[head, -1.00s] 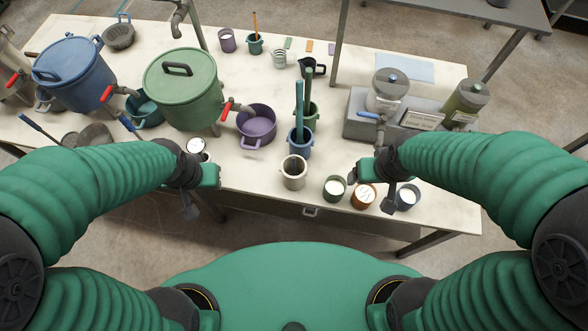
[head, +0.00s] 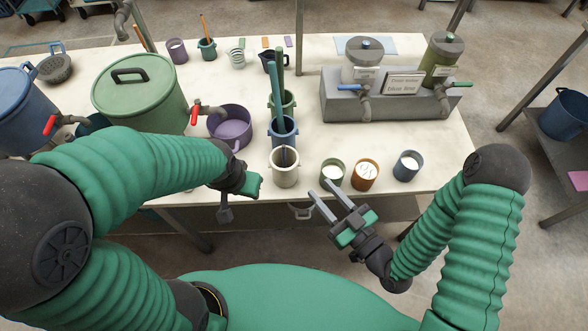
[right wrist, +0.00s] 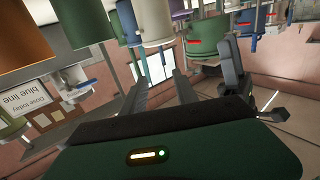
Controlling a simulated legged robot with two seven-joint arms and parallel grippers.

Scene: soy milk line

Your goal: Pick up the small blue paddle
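Two long upright paddle handles show in the head view. A blue-green one (head: 275,88) stands in a blue pot (head: 284,136), and a green one (head: 281,64) rises from the green pot (head: 288,101) behind it. A thin dark stick (head: 285,157) stands in a white pot (head: 285,175) in front. I cannot tell which is the small blue paddle. My right gripper (head: 320,190) is open and empty near the table's front edge, right of the white pot. Its parted fingers show in the right wrist view (right wrist: 160,78). My left gripper (head: 240,198) is left of the white pot; its fingers are unclear.
Green (head: 332,173), brown (head: 364,178) and blue (head: 407,169) cups stand near the front edge. A purple pot (head: 229,127) and green tank (head: 140,97) stand left. A grey dispenser (head: 340,108) stands at back right. The right wrist view is upside down.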

